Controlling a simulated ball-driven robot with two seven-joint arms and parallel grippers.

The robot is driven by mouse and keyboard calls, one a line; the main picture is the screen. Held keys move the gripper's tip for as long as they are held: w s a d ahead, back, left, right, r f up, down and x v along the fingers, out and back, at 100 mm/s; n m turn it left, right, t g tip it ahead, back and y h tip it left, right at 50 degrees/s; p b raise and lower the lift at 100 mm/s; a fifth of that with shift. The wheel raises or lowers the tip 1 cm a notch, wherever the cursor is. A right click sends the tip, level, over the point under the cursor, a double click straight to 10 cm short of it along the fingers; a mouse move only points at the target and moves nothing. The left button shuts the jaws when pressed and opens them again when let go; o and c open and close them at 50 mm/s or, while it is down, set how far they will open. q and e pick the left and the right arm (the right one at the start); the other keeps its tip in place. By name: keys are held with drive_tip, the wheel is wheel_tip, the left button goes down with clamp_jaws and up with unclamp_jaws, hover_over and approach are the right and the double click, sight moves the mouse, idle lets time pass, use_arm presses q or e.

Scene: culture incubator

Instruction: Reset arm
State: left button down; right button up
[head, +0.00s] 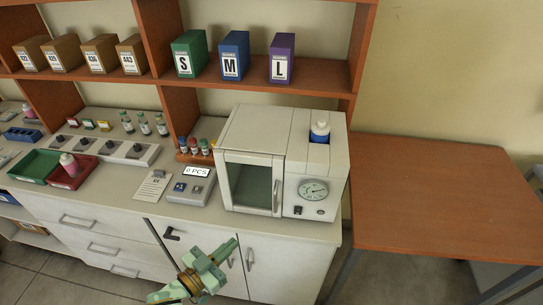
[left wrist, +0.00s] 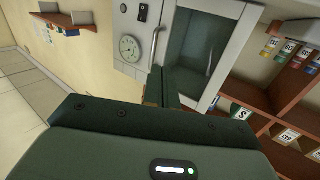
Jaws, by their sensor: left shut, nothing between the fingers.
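My left gripper (head: 229,249) is in front of the white cabinet doors, below the counter edge and apart from everything. Its fingers are closed together with nothing between them. In the left wrist view the shut fingers (left wrist: 171,88) point toward the incubator. The white incubator (head: 265,128) stands on the counter with its glass door (head: 250,185) closed; it also shows in the left wrist view (left wrist: 130,73). A bottle with a blue label (head: 320,131) sits in a recess in its top. My right gripper is in neither view.
The counter (head: 120,196) holds a scale-like device (head: 191,187), a paper note (head: 152,187), a green tray (head: 34,166) and a red tray (head: 88,172). Shelves above hold S, M and L boxes (head: 234,55). A bare brown table (head: 430,190) stands at right.

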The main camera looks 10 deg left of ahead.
use_arm(q)
drive_tip(key=s+a+f+n+g+y+b, duration=0.1)
drive_tip(key=s+a+f+g+y, duration=0.2)
drive_tip(key=f, duration=0.6)
drive_tip(key=s+a+f+g+y+b, duration=0.1)
drive_tip(key=s+a+f+g+y, duration=0.15)
drive_tip(key=s+a+f, duration=0.5)
drive_tip(key=s+a+f+n+g+y+b, duration=0.1)
drive_tip(key=s+f+g+y, duration=0.15)
drive_tip(key=f, duration=0.75)
drive_tip(key=s+f+g+b, duration=0.2)
drive_tip(key=s+f, duration=0.3)
drive_tip(key=s, duration=0.3)
drive_tip(key=s+d+f+n+g+y+b, duration=0.1)
drive_tip(key=s+f, duration=0.3)
drive_tip(key=s, duration=0.4)
drive_tip(key=s+d+f+g+b, duration=0.1)
drive_tip(key=s+f+g+b, duration=0.2)
drive_tip(key=s+f, duration=0.2)
drive_tip(key=s, duration=0.3)
drive_tip(key=shift+s+f+y, duration=0.3)
drive_tip(key=shift+s, duration=0.1)
drive_tip(key=shift+d, duration=0.1)
